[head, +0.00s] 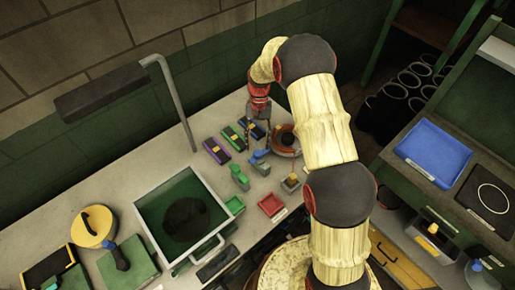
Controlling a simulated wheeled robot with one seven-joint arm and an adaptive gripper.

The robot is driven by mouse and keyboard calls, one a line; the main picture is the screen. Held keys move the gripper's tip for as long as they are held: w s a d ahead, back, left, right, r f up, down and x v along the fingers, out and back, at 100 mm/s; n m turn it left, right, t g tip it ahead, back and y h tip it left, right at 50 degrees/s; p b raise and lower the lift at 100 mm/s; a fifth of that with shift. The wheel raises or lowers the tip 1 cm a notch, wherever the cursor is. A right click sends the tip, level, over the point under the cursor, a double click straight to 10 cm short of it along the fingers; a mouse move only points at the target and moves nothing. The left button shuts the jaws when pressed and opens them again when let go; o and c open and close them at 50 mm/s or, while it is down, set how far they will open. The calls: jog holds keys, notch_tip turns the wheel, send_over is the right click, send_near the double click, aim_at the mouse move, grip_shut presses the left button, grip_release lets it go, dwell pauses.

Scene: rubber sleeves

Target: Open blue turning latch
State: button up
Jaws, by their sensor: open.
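My gripper (259,138) hangs from the red wrist over the counter, fingers pointing down and apart, with nothing seen between them. A small dark unit with blue edging (254,127) lies just behind the fingers and is partly covered by them. A blue upright piece (258,160) stands just below the fingers in the picture. Which of these blue things is the turning latch, and how it is turned, is too small to tell. Whether the fingers touch either one is unclear.
Similar units with purple (216,150) and green (234,138) edging lie to the left. A green upright piece (239,178), a red tray (271,204) and a round orange-rimmed thing (286,141) are close by.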

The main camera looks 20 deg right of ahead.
jog(key=v, duration=0.8)
jog(key=shift+w+r, duration=0.1)
jog(key=shift+w, duration=0.05)
dwell(0.4)
jog(key=s+r+n+t+b, duration=0.1)
jog(key=s+r+t+b, duration=0.2)
jog(key=s, duration=0.7)
jog(key=s+a+r+n+t+h+b, duration=0.1)
jog(key=s+r+b, duration=0.4)
jog(key=s, duration=0.6)
jog(key=s+r+n+t+b, duration=0.2)
jog(key=s+r+t+b, duration=0.2)
jog(key=s, duration=0.6)
jog(key=shift+s+a+r+t+h+b, duration=0.2)
jog(key=shift+s+a+t+h+b, duration=0.15)
jog(key=shift+t, duration=0.45)
jog(key=shift+w, duration=0.1)
